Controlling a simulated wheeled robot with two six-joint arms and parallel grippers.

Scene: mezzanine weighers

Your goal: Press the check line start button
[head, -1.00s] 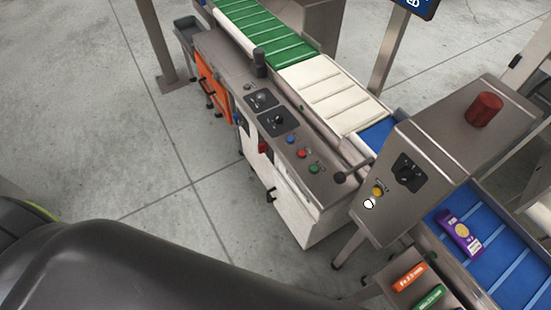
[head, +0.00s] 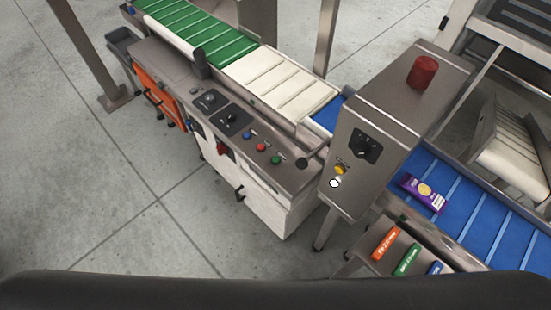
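The check line is a steel machine with a control panel (head: 225,125) on its sloped top. On the panel sit a blue button (head: 247,134), a red button (head: 261,147) and a green button (head: 276,160) in a row, with two black rotary knobs on dark plates to their left. A steel box (head: 385,125) to the right carries a yellow button (head: 341,170), a white button (head: 335,183) and a black rotary switch (head: 364,148). The labels are too small to read, so I cannot tell which is the start button. Neither gripper is in view.
A green belt (head: 200,30), a cream belt (head: 280,85) and a blue belt (head: 465,200) run along the line. A purple pack (head: 422,192) lies on the blue belt. A red beacon (head: 422,72) tops the box. Grey floor (head: 110,200) is open at left.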

